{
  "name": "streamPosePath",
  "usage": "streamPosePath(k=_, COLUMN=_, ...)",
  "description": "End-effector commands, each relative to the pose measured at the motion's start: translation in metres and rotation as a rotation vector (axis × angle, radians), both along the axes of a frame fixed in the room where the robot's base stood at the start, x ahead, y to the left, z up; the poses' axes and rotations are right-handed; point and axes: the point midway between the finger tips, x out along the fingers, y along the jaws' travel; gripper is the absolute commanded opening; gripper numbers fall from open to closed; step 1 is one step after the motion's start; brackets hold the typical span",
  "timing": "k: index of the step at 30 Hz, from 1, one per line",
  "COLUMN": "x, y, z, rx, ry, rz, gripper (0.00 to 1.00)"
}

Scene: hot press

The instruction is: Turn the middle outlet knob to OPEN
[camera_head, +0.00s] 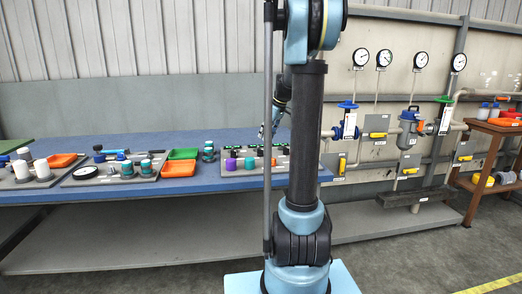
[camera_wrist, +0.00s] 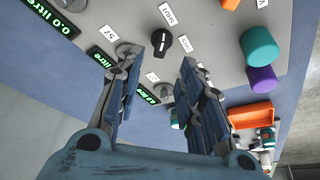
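My gripper (camera_wrist: 173,52) is open and empty in the wrist view, its two blue fingers apart above a grey panel (camera_wrist: 212,25). Grey metal fittings (camera_wrist: 128,51) sit near small labels and green "litre" displays (camera_wrist: 50,16). The fingers partly hide some fittings and displays. I cannot tell which part is the middle outlet knob. In the head view, my arm hides part of the panel (camera_head: 232,171).
A teal cylinder (camera_wrist: 260,47) and a purple cylinder (camera_wrist: 262,80) stand on the panel, right of the fingers. An orange tray (camera_wrist: 250,115) lies on the blue bench (camera_head: 205,188). Pipes with gauges (camera_head: 361,57) and yellow-handled valves stand to the right.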

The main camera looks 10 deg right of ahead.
Motion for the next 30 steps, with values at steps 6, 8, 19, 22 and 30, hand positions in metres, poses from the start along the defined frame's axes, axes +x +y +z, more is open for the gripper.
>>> streamPosePath(k=6, x=0.011, y=0.011, z=-0.037, rx=0.000, ry=0.000, rz=0.001, gripper=0.35)
streamPosePath(k=8, x=0.013, y=0.013, z=-0.045, rx=-0.001, ry=0.000, rz=0.001, gripper=0.35)
streamPosePath(k=19, x=0.022, y=0.022, z=-0.076, rx=0.000, ry=0.001, rz=-0.001, gripper=0.35)
streamPosePath(k=22, x=0.023, y=0.022, z=-0.078, rx=-0.001, ry=0.000, rz=-0.001, gripper=0.35)
streamPosePath(k=30, x=0.023, y=0.022, z=-0.078, rx=0.000, ry=0.000, rz=-0.001, gripper=0.19)
